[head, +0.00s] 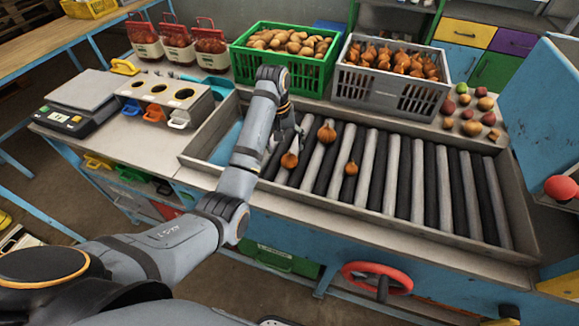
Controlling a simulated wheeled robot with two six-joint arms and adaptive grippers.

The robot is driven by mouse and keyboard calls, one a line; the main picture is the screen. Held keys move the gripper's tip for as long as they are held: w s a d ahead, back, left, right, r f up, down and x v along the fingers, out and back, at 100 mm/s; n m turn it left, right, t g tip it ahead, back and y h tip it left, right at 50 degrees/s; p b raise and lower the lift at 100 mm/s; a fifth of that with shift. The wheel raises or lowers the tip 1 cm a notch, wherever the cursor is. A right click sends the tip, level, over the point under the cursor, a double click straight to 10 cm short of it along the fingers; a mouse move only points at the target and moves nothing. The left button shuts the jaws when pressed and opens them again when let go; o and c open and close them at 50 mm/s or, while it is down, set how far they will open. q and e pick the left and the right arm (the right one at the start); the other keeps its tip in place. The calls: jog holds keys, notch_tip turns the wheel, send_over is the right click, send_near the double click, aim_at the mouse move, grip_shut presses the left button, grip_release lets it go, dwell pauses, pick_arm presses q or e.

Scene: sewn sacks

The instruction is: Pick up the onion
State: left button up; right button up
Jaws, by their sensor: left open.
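Three loose onions lie on the roller bed (405,180): an upper onion (327,132), a left onion (289,160) and a right onion (351,168). My left gripper (291,138) is over the left end of the rollers, partly hidden by my own arm. It is open and close to the left and upper onions; whether it touches either cannot be told. More onions (392,57) fill a grey crate (385,92) behind the rollers. My right gripper does not show.
A green crate (318,76) of potatoes stands behind my left arm. Loose produce (470,113) lies at the back right. A scale (77,102) and a holder with round holes (160,95) stand left. The right rollers are bare. A red handwheel (377,272) sticks out in front.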

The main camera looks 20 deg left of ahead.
aim_at(288, 156)
pick_arm(q)
jog(key=shift+s+d+f+b, duration=0.1)
jog(key=shift+s+f+b, duration=0.1)
jog(key=shift+b, duration=0.1)
jog(key=shift+d+f+b, duration=0.15)
jog(key=shift+f+b, duration=0.5)
jog(key=shift+w+d+f+p, duration=0.1)
jog(key=shift+d+f+p, duration=0.1)
jog(key=shift+f, duration=0.55)
jog(key=shift+d+f+p, duration=0.2)
jog(key=shift+f, duration=0.55)
jog(key=shift+c, duration=1.2)
jog(key=c, duration=1)
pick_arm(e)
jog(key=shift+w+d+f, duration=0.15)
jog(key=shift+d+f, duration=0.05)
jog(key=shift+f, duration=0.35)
pick_arm(q)
jog(key=shift+c, duration=0.2)
